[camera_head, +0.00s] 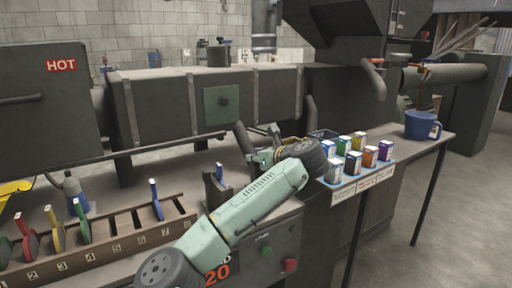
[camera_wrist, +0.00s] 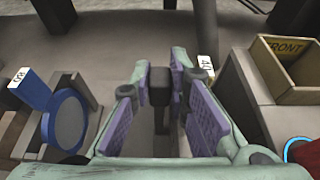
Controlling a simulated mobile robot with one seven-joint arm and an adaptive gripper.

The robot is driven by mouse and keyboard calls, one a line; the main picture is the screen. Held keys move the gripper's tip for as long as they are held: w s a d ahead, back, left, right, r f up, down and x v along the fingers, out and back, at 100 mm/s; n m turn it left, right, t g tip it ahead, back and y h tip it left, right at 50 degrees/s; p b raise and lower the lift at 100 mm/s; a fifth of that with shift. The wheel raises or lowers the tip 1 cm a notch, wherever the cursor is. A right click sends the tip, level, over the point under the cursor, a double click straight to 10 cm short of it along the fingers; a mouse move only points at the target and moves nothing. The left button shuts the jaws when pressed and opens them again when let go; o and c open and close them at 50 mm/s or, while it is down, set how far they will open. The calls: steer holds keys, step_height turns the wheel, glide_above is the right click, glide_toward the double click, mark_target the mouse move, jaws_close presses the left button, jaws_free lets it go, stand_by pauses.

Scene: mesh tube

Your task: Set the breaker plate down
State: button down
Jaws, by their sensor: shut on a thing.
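My gripper (camera_head: 264,145) is at the end of the green arm, above the bench edge near the machine. In the wrist view its purple-padded fingers (camera_wrist: 160,100) close in on something thin and dark, mostly hidden between them. I take this to be the breaker plate, seen nearly edge-on. A white tag reading 40 (camera_wrist: 207,68) shows just beyond the right finger; I cannot tell whether it belongs to the held plate. A blue-rimmed plate (camera_wrist: 69,120) with a tag reading 80 stands in a dark holder left of the fingers. It shows in the head view as a blue handle (camera_head: 219,171).
A numbered rack (camera_head: 100,244) with several coloured plates lies at the lower left. An open box marked FRONT (camera_wrist: 285,95) is right of the fingers. A HOT-labelled machine stands behind.

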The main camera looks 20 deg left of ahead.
steer(key=shift+f, duration=0.25)
steer(key=c, duration=1.5)
jaws_free()
steer(key=shift+f, duration=0.1)
steer(key=shift+c, duration=0.2)
steer(key=b+v, duration=0.2)
steer(key=v, duration=1)
